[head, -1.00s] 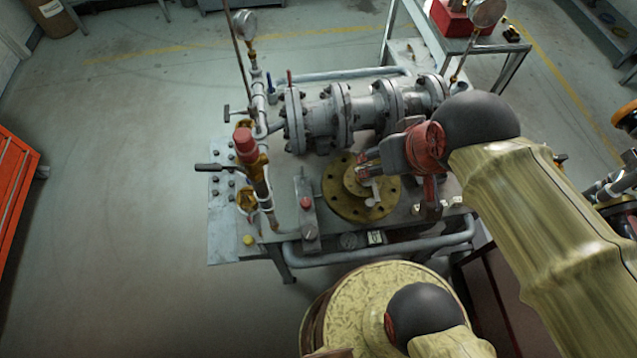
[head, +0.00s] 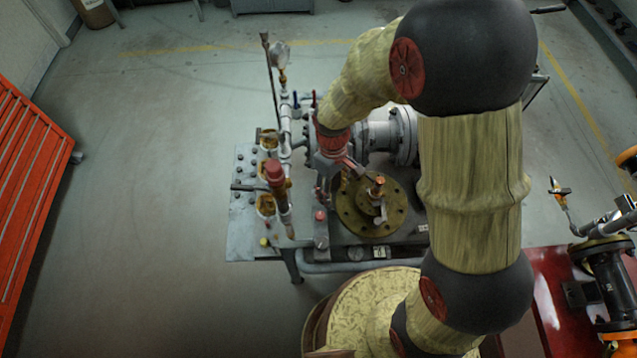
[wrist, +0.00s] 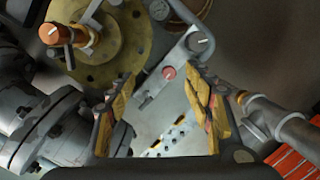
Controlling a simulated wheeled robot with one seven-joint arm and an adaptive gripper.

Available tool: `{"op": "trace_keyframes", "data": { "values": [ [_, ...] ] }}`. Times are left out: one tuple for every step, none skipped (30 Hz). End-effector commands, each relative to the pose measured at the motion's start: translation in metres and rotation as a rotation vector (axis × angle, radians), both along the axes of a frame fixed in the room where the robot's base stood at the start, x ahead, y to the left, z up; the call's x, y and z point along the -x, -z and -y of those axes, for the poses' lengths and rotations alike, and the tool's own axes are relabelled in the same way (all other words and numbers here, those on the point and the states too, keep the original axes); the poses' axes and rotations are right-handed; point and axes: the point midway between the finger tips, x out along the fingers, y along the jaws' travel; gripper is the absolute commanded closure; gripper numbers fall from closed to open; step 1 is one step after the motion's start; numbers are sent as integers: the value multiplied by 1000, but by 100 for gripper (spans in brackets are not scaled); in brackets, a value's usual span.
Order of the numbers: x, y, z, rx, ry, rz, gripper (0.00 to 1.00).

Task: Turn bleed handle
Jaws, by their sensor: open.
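The frames do not mark which handle is the bleed handle. A black lever handle (head: 243,187) sticks out leftward from the valve piping at the left of the bench. A blue handle (head: 296,99) and a red handle (head: 314,99) stand farther back on that piping. A small grey handle (head: 380,212) lies on the round brass flange (head: 352,222). My gripper (head: 342,186) is open and empty, above the bench at the flange's left edge. In the wrist view, its yellow-padded fingers (wrist: 160,85) are spread above a grey box with a red button (wrist: 169,73).
Upright piping with a red cap (head: 275,170) stands left of my gripper. Grey flanged pipe (head: 402,135) runs behind the brass flange, partly hidden by my arm. An orange tool cabinet (head: 30,180) is at the far left. The floor between cabinet and bench is clear.

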Motion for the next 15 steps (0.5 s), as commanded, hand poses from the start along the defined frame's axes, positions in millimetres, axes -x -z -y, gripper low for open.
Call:
{"op": "trace_keyframes", "data": {
  "values": [
    [-3, 12, -4, -3, -51, -14, 48],
    [-6, 19, -7, -9, -85, -17, 48],
    [-9, 30, -10, -15, -131, -21, 48],
    [-13, 37, -12, -22, -167, -20, 48],
    [-17, 44, -15, -27, -205, -21, 48],
    [-23, 55, -18, -38, -259, -14, 48],
    [-29, 62, -20, -45, -302, -8, 48],
    [-36, 67, -22, -54, -341, 5, 48],
    [-44, 72, -24, -64, -392, 21, 48],
    [-52, 72, -27, -71, -430, 40, 48],
    [-60, 71, -29, -77, -466, 59, 48],
    [-69, 70, -32, -84, -511, 82, 48],
    [-75, 69, -34, -88, -544, 97, 48],
    [-80, 68, -35, -91, -575, 109, 48],
    [-83, 68, -36, -94, -614, 121, 48]
  ]
}}
